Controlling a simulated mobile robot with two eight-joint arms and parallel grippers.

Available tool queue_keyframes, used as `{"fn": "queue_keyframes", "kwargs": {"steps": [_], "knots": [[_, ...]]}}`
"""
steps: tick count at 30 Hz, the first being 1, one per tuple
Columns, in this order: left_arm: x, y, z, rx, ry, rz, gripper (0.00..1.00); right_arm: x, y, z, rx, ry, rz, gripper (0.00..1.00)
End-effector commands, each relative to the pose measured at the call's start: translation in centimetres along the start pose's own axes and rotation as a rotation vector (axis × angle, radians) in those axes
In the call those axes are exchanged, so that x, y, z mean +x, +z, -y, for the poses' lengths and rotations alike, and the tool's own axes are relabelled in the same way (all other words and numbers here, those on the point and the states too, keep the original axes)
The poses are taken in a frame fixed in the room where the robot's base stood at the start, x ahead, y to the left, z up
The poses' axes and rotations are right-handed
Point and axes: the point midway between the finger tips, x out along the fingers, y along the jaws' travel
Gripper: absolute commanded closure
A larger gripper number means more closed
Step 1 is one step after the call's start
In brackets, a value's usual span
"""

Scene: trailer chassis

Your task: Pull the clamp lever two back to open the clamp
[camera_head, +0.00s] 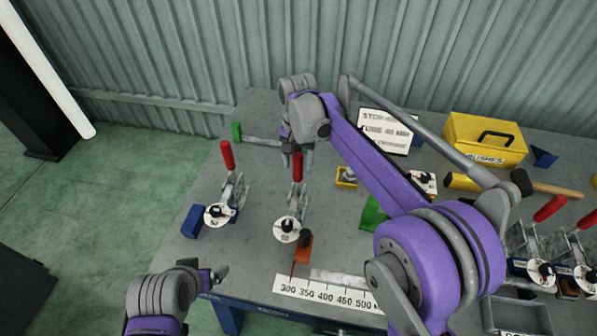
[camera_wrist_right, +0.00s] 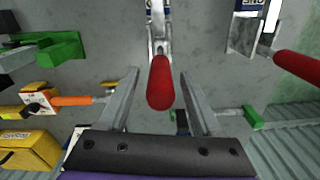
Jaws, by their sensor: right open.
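The second toggle clamp from the left (camera_head: 289,226) stands on the grey bench with its red lever (camera_head: 297,167) upright. My right gripper (camera_head: 298,150) is at the top of this lever. In the right wrist view the red lever (camera_wrist_right: 160,84) lies between the two open fingers of the right gripper (camera_wrist_right: 159,75), with a gap on each side. The first clamp (camera_head: 220,213), with its red lever (camera_head: 227,155), stands to the left. My left gripper (camera_head: 213,276) is low at the bench's front edge; its jaw opening is unclear.
Two more red-handled clamps (camera_head: 541,272) stand at the right. A yellow toolbox (camera_head: 485,139), a sign (camera_head: 387,130) and a mallet (camera_head: 555,188) are at the back. A green-headed hammer (camera_head: 237,132) lies behind the clamps. A scale strip (camera_head: 328,293) runs along the front.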

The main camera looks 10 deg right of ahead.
Motion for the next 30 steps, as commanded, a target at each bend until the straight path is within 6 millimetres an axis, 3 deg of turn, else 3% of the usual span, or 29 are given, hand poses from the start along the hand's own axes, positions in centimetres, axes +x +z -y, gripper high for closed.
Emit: {"fn": "queue_keyframes", "kwargs": {"steps": [7,19,30], "knots": [[0.1,0.1,0.0,0.000,0.000,0.001,0.00,3.5,0.0,0.0,0.000,0.000,0.000,0.34],[0.1,0.2,0.0,0.000,0.000,0.002,0.00,4.2,0.0,0.0,0.000,-0.001,-0.001,0.34],[0.1,0.2,0.0,0.000,0.000,0.002,0.00,4.2,0.0,0.0,-0.001,0.000,-0.001,1.00]]}}
